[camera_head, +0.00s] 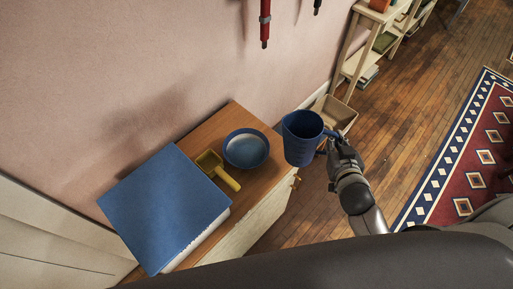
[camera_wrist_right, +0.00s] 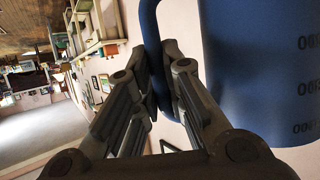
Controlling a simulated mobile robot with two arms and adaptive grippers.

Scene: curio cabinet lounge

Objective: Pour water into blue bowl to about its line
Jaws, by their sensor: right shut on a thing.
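The blue bowl (camera_head: 246,149) stands on a wooden cabinet, with a paler inside. I cannot make out a line or any water in it. My right gripper (camera_head: 335,146) is shut on the handle of a blue jug (camera_head: 301,140). The jug is held in the air just right of the bowl, apart from it and beyond the cabinet's right edge. It looks roughly upright; its contents cannot be told. In the right wrist view the fingers (camera_wrist_right: 162,75) close around the handle, and the jug (camera_wrist_right: 262,75) shows printed marks. My left gripper is not in view.
A yellow scoop (camera_head: 215,169) lies left of the bowl on the cabinet top (camera_head: 213,129). A large blue book or box (camera_head: 165,208) covers the cabinet's left part. Red and dark items (camera_head: 265,22) hang on the wall. A shelf (camera_head: 362,62) stands at the back right.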

